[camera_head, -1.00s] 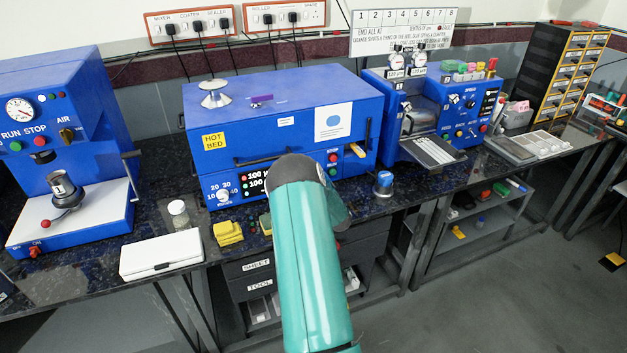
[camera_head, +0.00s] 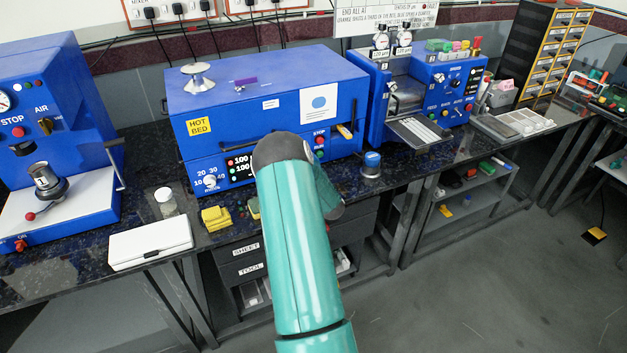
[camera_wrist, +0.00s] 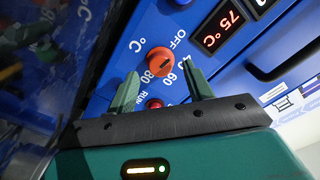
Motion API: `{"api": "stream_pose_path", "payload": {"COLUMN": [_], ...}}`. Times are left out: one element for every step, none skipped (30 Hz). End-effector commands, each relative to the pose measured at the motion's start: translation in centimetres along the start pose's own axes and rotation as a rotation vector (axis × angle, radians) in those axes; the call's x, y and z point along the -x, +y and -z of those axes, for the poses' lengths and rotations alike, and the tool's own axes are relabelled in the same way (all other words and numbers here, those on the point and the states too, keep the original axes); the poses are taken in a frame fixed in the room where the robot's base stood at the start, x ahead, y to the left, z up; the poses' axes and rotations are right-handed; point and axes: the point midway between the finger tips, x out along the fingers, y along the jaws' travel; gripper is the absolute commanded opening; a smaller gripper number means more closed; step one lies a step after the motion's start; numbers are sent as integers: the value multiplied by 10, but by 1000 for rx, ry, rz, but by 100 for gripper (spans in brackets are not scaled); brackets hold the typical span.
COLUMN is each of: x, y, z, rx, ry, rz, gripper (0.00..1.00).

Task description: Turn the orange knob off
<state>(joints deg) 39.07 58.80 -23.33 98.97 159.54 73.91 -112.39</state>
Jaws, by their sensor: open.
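The orange knob (camera_wrist: 160,61) shows in the wrist view on a blue panel, with a dark mark on its face. White lettering around it includes OFF, 60 and 80; I cannot tell which mark it points at. My gripper (camera_wrist: 162,76) is open, its two green fingers apart on either side, just below the knob in the picture. Nothing is held, and I cannot tell whether either finger touches the knob. In the head view my arm hides the gripper, and I cannot make out the orange knob there.
A red button (camera_wrist: 154,103) sits between the fingers, and a red display (camera_wrist: 223,27) reads 75 °C. In the head view the blue hot bed (camera_head: 240,95) stands behind my arm. A white case (camera_head: 150,243), yellow blocks (camera_head: 215,218) and a blue-topped pot (camera_head: 371,164) are on the bench.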

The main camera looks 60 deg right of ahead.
Motion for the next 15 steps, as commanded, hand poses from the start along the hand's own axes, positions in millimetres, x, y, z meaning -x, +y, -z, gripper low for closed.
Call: {"api": "stream_pose_path", "payload": {"x": [11, 18, 27, 34, 41, 50, 57, 63, 72, 78, 83, 89, 94, 98, 102], "y": [0, 0, 0, 0, 0, 0, 0, 1, 1, 1, 0, 0, 0, 0, 0], "z": [1, 1, 1, 1, 1, 1, 1, 1, 1, 1, 1, 1, 1, 0, 0], "rx": [-1, -1, -2, -2, -1, 0, -1, 0, 0, -1, -1, -1, -1, -1, 0], "ry": [1, 1, 0, 0, 0, 0, 0, 1, 1, 1, 2, 0, 0, 0, 0], "rz": [-2, -3, -2, -3, -2, -2, -3, -4, -3, -3, -1, -2, -1, -1, -1], "gripper": [51, 51, 51, 51, 51, 51, 51, 51, 51, 51, 51, 51, 51, 51, 51]}}
